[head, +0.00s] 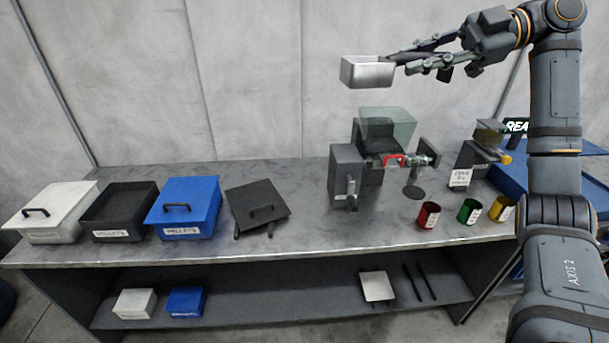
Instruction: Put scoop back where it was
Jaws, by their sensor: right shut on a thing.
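A metal scoop (367,72) with a box-shaped silver bowl is held high above the workbench, at the upper right of the head view. My right gripper (425,63) is shut on the scoop at its handle side, and the fingers hide most of the handle. The bowl looks roughly level, with its opening upward; I cannot see what is inside. The scoop is above and behind the machine with the clear hopper (388,128), apart from it. My left gripper is not in view.
On the bench (300,225) stand a white lidded bin (50,212), an open black bin (120,210), a blue lidded bin (183,207) and a loose black lid (258,206). Red (428,215), green (469,211) and yellow (502,208) cups stand at the right. A lower shelf (260,305) holds small boxes.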

